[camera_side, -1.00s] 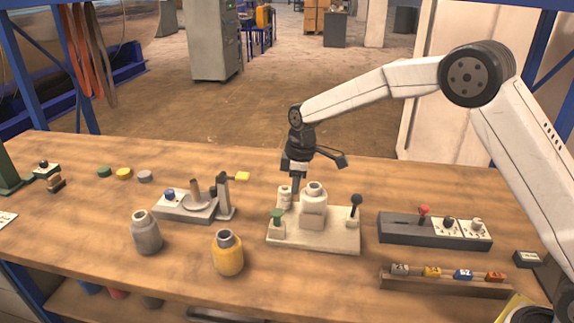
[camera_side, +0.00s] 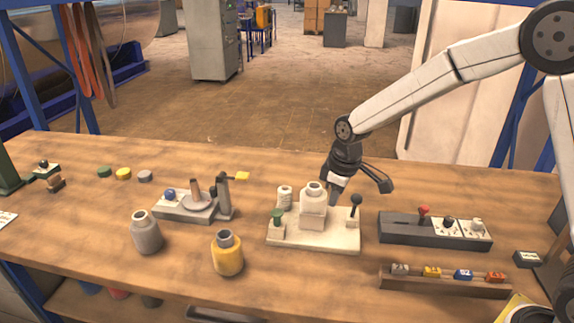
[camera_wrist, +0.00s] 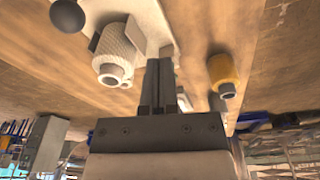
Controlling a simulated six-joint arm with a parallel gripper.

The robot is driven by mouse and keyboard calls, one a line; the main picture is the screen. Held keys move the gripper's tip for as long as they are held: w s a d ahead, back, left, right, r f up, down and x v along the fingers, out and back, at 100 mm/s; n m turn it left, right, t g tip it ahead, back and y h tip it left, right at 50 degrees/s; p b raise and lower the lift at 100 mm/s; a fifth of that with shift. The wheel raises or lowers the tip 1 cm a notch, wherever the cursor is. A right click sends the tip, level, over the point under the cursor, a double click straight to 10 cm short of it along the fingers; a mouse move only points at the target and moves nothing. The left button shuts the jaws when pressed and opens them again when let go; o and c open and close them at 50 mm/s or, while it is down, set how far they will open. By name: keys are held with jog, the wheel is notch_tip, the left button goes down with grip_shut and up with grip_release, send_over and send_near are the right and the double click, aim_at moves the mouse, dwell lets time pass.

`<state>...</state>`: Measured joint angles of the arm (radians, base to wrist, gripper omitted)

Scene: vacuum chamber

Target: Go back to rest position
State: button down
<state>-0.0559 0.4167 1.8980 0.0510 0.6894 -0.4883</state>
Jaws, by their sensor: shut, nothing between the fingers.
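My gripper (camera_side: 333,199) is in the side view, just behind and to the right of the white bottle (camera_side: 313,205) on the cream base plate (camera_side: 340,241). It points down and is tilted, with its fingers together and nothing between them. In the wrist view my gripper's fingers (camera_wrist: 160,72) lie side by side. A white ribbed bottle (camera_wrist: 117,60) is to their left there and a yellow bottle (camera_wrist: 223,76) to their right. I cannot tell whether the gripper touches the base plate.
The base plate bears a black-knobbed lever (camera_side: 355,203) and a green knob (camera_side: 277,217). A grey bottle (camera_side: 146,232) and yellow bottle (camera_side: 227,254) stand left. A dark switch box (camera_side: 395,230) and a block rack (camera_side: 445,285) are right.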

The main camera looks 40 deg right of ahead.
jog(key=s+d+f+m, duration=0.1)
jog(key=s+m, duration=0.2)
jog(key=s, duration=0.5)
jog(key=s+d+f+m+t, duration=0.1)
jog(key=s+d+m, duration=0.1)
jog(key=s, duration=0.7)
jog(key=shift+m, duration=0.4)
